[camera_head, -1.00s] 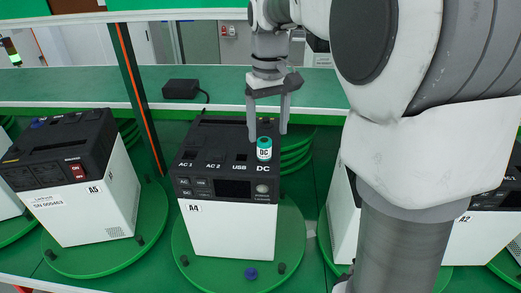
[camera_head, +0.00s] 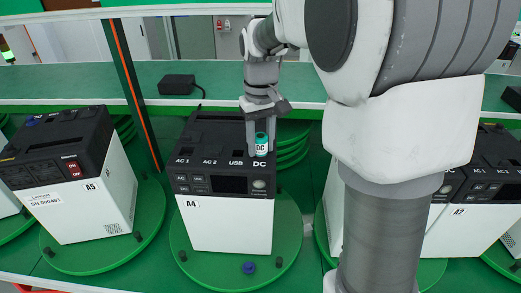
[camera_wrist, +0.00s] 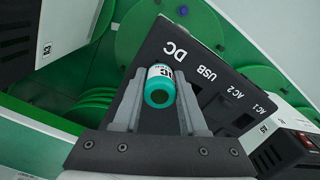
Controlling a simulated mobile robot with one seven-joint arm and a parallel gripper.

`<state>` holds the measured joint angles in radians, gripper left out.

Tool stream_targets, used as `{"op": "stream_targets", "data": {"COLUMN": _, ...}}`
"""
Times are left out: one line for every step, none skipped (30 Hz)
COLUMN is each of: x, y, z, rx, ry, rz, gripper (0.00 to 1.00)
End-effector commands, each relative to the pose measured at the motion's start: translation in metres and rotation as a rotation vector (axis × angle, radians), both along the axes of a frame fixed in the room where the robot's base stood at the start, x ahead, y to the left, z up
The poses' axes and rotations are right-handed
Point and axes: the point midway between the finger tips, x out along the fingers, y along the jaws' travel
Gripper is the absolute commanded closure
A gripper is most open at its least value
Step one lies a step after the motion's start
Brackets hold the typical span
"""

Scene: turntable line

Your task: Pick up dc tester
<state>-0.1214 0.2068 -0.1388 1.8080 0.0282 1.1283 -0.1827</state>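The DC tester (camera_head: 261,145) is a small teal and white cylinder labelled DC. It stands upright at the DC spot on the black top of unit A4 (camera_head: 222,222). My gripper (camera_head: 261,148) is lowered from above with its fingers on either side of the tester. In the wrist view the tester (camera_wrist: 160,88) sits between the two open grey fingers (camera_wrist: 158,100). A gap shows beside the right finger; contact on the left side is hard to tell.
Unit A4 rests on a green round turntable (camera_head: 212,267). Unit A5 (camera_head: 88,200) stands to the left and unit A2 (camera_head: 478,222) to the right. A black box (camera_head: 177,84) lies on the green shelf (camera_head: 225,88) behind.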

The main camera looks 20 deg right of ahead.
Motion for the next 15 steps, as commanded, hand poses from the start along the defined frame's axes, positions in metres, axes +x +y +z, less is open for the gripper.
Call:
{"op": "stream_targets", "data": {"x": 0.0000, "y": 0.0000, "z": 0.0002, "rx": 0.000, "ry": 0.000, "rz": 0.000, "gripper": 0.70}}
{"op": "stream_targets", "data": {"x": 0.0000, "y": 0.0000, "z": 0.0002, "rx": 0.000, "ry": 0.000, "rz": 0.000, "gripper": 0.75}}
{"op": "stream_targets", "data": {"x": 0.0000, "y": -0.0001, "z": 0.0002, "rx": 0.000, "ry": 0.000, "rz": 0.000, "gripper": 0.82}}
{"op": "stream_targets", "data": {"x": 0.0000, "y": -0.0001, "z": 0.0002, "rx": 0.000, "ry": 0.000, "rz": 0.000, "gripper": 0.88}}
{"op": "stream_targets", "data": {"x": 0.0000, "y": 0.0000, "z": 0.0002, "rx": 0.000, "ry": 0.000, "rz": 0.000, "gripper": 0.93}}
{"op": "stream_targets", "data": {"x": 0.0000, "y": -0.0001, "z": 0.0003, "rx": 0.000, "ry": 0.000, "rz": 0.000, "gripper": 1.00}}
{"op": "stream_targets", "data": {"x": 0.0001, "y": -0.0001, "z": 0.0003, "rx": 0.000, "ry": 0.000, "rz": 0.000, "gripper": 1.00}}
{"op": "stream_targets", "data": {"x": 0.0001, "y": -0.0001, "z": 0.0003, "rx": 0.000, "ry": 0.000, "rz": 0.000, "gripper": 1.00}}
{"op": "stream_targets", "data": {"x": 0.0001, "y": 0.0000, "z": 0.0003, "rx": 0.000, "ry": 0.000, "rz": 0.000, "gripper": 1.00}}
{"op": "stream_targets", "data": {"x": 0.0002, "y": -0.0001, "z": 0.0005, "rx": 0.000, "ry": -0.001, "rz": 0.000, "gripper": 1.00}}
{"op": "stream_targets", "data": {"x": 0.0002, "y": -0.0001, "z": 0.0006, "rx": 0.000, "ry": -0.001, "rz": 0.000, "gripper": 1.00}}
{"op": "stream_targets", "data": {"x": 0.0002, "y": -0.0001, "z": 0.0006, "rx": 0.000, "ry": -0.001, "rz": 0.000, "gripper": 1.00}}
{"op": "stream_targets", "data": {"x": 0.0002, "y": -0.0001, "z": 0.0006, "rx": 0.000, "ry": -0.001, "rz": 0.000, "gripper": 1.00}}
{"op": "stream_targets", "data": {"x": 0.0001, "y": -0.0001, "z": 0.0006, "rx": 0.000, "ry": -0.001, "rz": 0.000, "gripper": 1.00}}
{"op": "stream_targets", "data": {"x": 0.0002, "y": -0.0001, "z": 0.0007, "rx": 0.000, "ry": -0.001, "rz": 0.000, "gripper": 1.00}}
